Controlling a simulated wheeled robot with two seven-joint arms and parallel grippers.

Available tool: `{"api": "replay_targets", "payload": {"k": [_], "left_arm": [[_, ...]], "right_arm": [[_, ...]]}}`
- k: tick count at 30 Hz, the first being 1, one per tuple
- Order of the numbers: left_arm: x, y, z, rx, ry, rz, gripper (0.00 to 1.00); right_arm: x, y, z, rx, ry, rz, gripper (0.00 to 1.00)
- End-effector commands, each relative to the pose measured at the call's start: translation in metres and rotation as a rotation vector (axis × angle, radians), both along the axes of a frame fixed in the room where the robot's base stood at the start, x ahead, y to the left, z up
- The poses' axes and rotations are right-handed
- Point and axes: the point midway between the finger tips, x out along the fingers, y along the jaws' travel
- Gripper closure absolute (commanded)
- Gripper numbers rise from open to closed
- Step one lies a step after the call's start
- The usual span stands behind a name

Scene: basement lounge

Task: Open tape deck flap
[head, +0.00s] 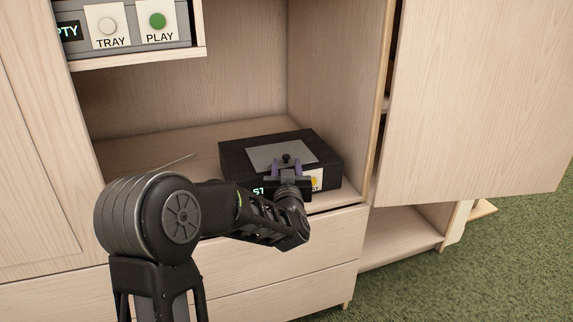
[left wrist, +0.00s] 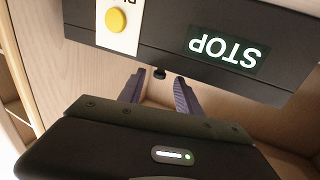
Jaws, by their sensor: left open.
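The tape deck (head: 235,158) is a black box on the cabinet shelf, with a grey flap (head: 265,153) lying flat on its top. A small dark knob (head: 287,158) shows at the flap's front part. My left gripper (head: 286,166) is open over the deck's front, with its two purple-grey fingers on either side of the knob. In the left wrist view, upside down, the knob (left wrist: 160,73) shows between the spread fingertips (left wrist: 158,78), apart from both. The deck's front shows a lit STOP display (left wrist: 228,50) and a yellow button (left wrist: 116,20). My right gripper is out of view.
The deck stands in an open cabinet bay with a side wall (head: 335,100) close on its right. A unit with TRAY and PLAY buttons (head: 135,25) sits on a shelf above left. A door (head: 475,90) stands open at right. Drawers (head: 320,240) are below.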

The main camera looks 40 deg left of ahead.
Motion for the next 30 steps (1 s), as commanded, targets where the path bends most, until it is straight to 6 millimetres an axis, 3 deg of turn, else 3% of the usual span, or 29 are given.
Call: {"api": "replay_targets", "payload": {"k": [6, 16, 30], "left_arm": [[0.02, 0.015, -0.001, 0.0, 0.0, 0.0, 0.59], [0.023, 0.017, 0.0, -0.001, 0.0, -0.001, 0.6], [0.023, 0.017, 0.0, -0.001, 0.0, -0.001, 0.98]], "right_arm": [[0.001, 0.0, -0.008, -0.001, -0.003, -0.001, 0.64], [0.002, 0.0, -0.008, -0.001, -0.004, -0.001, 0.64], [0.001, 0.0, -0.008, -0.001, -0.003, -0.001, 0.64]]}}
